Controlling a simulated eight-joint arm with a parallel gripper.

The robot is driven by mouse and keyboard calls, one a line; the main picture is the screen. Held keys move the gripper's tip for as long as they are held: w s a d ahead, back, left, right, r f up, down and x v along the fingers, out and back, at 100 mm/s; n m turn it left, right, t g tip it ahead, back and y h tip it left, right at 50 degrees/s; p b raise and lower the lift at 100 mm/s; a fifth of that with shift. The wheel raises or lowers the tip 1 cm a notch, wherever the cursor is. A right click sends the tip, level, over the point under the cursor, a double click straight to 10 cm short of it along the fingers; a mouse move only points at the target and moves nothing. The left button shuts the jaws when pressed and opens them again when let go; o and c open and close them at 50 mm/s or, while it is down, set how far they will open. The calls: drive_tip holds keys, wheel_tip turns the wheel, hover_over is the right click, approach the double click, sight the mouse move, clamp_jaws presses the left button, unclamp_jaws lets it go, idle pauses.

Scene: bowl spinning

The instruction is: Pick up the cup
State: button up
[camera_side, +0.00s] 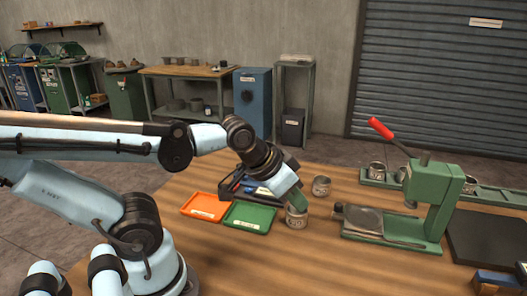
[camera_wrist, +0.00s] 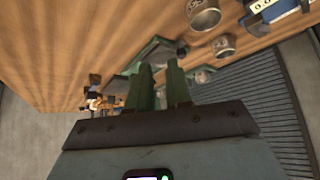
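A small grey metal cup (camera_side: 297,217) with a pale label stands upright on the wooden table, right of the green tray. A second similar cup (camera_side: 321,186) stands a little behind it. In the wrist view, two cups show at upper right, a nearer one (camera_wrist: 203,14) and a farther one (camera_wrist: 223,46). My gripper (camera_side: 299,202) overlaps the near cup's top in the side view. In the wrist view, my gripper (camera_wrist: 160,68) has its two green fingers apart with no cup between them; both cups lie to their right.
A green press (camera_side: 432,200) with a red handle stands to the right, a rail with several cups (camera_side: 376,171) behind it. The front tabletop is bare.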

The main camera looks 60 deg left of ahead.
drive_tip(key=o, duration=1.2)
drive_tip(key=w+a+r+n+g, duration=0.1)
drive_tip(key=w+a+r+g, duration=0.15)
drive_tip(key=w+r, duration=0.2)
drive_tip(key=n+g, duration=0.5)
hover_over(322, 183)
drive_tip(key=s+d, duration=0.1)
wheel_tip(322, 183, down, 6)
drive_tip(key=shift+t, duration=0.25)
drive_tip(key=f, duration=1.2)
drive_tip(key=shift+s+d, duration=0.2)
drive_tip(key=shift+d, duration=0.15)
